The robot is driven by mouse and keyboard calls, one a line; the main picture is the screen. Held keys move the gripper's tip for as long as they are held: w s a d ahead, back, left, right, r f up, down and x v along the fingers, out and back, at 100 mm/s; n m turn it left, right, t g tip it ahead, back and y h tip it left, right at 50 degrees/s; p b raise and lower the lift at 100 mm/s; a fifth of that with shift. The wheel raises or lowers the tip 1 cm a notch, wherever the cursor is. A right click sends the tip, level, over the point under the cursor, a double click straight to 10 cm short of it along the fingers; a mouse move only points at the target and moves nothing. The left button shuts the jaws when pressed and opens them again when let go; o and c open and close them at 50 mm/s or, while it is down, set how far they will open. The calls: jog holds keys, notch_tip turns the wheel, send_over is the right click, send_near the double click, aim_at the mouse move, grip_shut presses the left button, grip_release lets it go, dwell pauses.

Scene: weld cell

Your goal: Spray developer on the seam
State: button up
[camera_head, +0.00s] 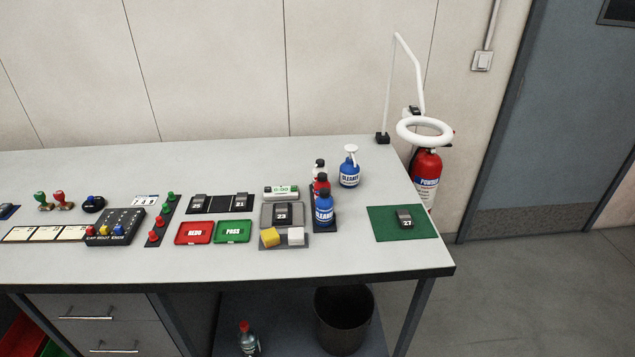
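Three small bottles stand in a row on a dark rack (331,228): a blue one (324,210) with a dark cap at the front, a red one (316,186) behind it and a white one (315,171) at the back. The labels of the red and white ones are hidden or unreadable, so I cannot tell which is developer. Grey weld pieces carry numbers: piece 23 (283,222) on a grey tray (266,214), piece 21 (241,201) on a black strip (222,205), and piece 27 (404,225) on a green mat (384,231). No seam is clearly visible. My gripper is not in view.
A white ring lamp (425,124) overhangs the table's back right. Red (194,240) and green (233,239) trays lie left of the yellow block (270,237). The tabletop (330,255) is clear along the front.

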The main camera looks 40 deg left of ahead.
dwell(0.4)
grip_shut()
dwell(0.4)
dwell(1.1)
